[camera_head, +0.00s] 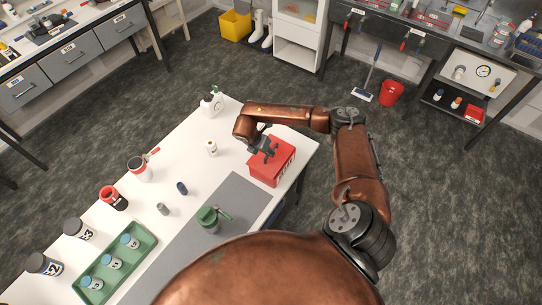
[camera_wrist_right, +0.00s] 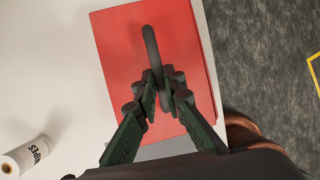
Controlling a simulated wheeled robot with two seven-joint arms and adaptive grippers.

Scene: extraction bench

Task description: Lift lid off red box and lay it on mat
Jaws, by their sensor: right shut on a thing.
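The red box (camera_head: 270,172) stands near the right edge of the white table, with white lettering on its side. Its red lid (camera_wrist_right: 115,45) fills much of the wrist view and has a dark looped handle (camera_wrist_right: 151,45) on top. My right gripper (camera_head: 264,148) is above the lid. In the wrist view its fingers (camera_wrist_right: 163,88) are shut on the handle. The lid appears to sit on the box; I cannot tell whether there is a gap. The grey mat (camera_head: 236,190) lies left of the box and looks bare beside it.
A green tray (camera_head: 117,262) with several jars is at the front left. A small white roll (camera_head: 211,147) and a white bottle (camera_head: 212,102) stand behind the box area.

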